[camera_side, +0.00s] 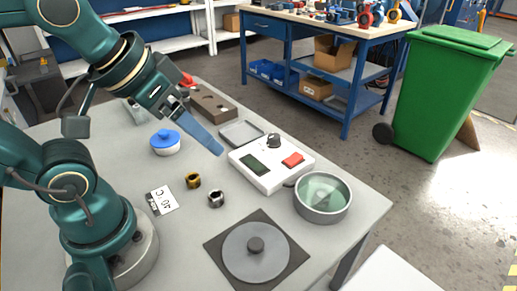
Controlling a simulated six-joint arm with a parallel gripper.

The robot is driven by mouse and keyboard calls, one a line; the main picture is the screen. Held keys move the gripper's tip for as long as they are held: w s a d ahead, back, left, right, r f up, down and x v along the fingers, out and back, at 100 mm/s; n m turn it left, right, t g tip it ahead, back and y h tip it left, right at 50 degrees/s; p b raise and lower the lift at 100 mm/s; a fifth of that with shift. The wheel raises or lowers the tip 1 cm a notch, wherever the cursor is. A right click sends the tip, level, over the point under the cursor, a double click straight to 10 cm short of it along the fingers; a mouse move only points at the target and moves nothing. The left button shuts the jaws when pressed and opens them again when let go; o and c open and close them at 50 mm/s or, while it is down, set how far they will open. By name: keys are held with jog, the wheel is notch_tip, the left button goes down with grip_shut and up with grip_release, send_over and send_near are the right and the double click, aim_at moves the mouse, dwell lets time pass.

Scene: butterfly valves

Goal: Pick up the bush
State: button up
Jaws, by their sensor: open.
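Two small rings stand on the grey table: a brass-coloured bush (193,180) and a steel-coloured ring (216,199) just right of and in front of it. I cannot tell from the picture which of them the task means. My gripper (217,150) is above the table, behind and above both rings and apart from them. Its blue-grey fingers point down to the right, near the white control box. They overlap in this view, so the gap between them is hidden. My gripper is open and nothing shows in it.
A blue-lidded jar (166,143), printed card (162,200), white control box (270,163), grey tray (241,133), brown holed block (212,104), round glass-topped dish (322,198) and grey disc (256,252) on a dark plate surround the rings. Table is clear between card and plate.

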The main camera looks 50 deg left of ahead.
jog(key=w+d+r, duration=0.2)
jog(key=w+r, duration=0.2)
jog(key=w, duration=0.4)
jog(key=g, duration=0.5)
send_over(323, 190)
jog(key=s, duration=0.2)
jog(key=shift+m, duration=0.4)
jog(key=f, duration=1.6)
jog(key=shift+w+d+f, duration=0.1)
jog(key=shift+d+f, duration=0.05)
jog(key=shift+d, duration=0.1)
jog(key=shift+t, duration=0.3)
jog(key=shift+w+f, duration=0.15)
jog(key=shift+f, duration=1.05)
jog(key=shift+w+f, duration=0.15)
jog(key=shift+f, duration=1)
grip_shut()
jog(key=shift+r, duration=0.1)
